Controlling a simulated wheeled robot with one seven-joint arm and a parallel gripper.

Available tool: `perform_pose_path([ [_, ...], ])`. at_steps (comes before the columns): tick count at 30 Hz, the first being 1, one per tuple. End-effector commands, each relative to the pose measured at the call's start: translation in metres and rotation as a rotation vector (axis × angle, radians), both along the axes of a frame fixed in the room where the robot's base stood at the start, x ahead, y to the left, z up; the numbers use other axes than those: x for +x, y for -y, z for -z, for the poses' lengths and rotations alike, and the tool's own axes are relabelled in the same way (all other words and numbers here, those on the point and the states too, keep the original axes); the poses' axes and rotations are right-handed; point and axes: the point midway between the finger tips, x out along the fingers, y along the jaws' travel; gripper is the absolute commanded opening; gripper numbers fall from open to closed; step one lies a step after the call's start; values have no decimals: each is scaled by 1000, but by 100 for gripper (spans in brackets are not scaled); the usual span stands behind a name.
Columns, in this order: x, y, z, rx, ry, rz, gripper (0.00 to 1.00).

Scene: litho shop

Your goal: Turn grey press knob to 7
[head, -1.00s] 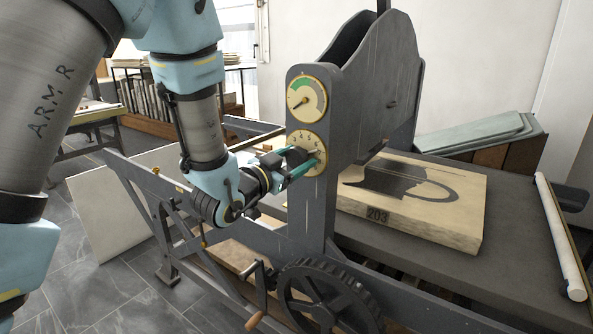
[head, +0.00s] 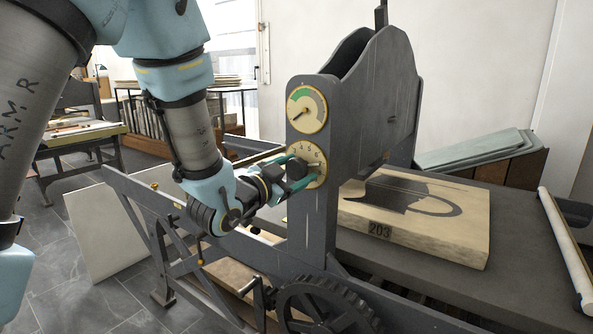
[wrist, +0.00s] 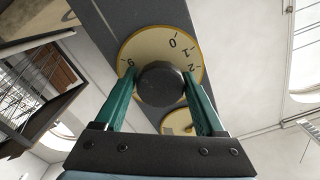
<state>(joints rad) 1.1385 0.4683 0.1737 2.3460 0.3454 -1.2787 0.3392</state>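The press knob (head: 297,169) is a dark round knob on a cream, brass-rimmed dial (head: 316,180) on the grey press upright. In the wrist view the knob (wrist: 161,84) is end-on, before the dial face (wrist: 150,42). Figures 0, 1 and 2 show there, plus one at left that may be 6 or 9. My gripper (head: 290,171) has its teal fingers on opposite sides of the knob, and in the wrist view the gripper (wrist: 160,82) appears closed against its sides. Part of the dial is hidden by fingers and knob. I cannot read a pointer or setting.
A gauge with a green band (head: 307,109) sits just above the dial. A stone marked 203 (head: 430,235) lies on the press bed to the right. A spoked gear wheel (head: 328,308) and crank (head: 257,298) are below. A pale board (head: 100,235) leans at left.

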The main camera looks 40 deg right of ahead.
Motion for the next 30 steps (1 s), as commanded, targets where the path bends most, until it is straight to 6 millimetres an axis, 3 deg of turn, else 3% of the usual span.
perform_pose_path([
  [6, 0, 0, 0, -1, 0, 0, 95],
  [16, -1, -6, 0, -3, 1, 0, 95],
  [20, -5, -24, 1, -4, 1, -2, 95],
  [28, -20, -80, 4, -5, 2, -3, 95],
  [30, -21, -79, 6, -8, 1, 5, 95],
])
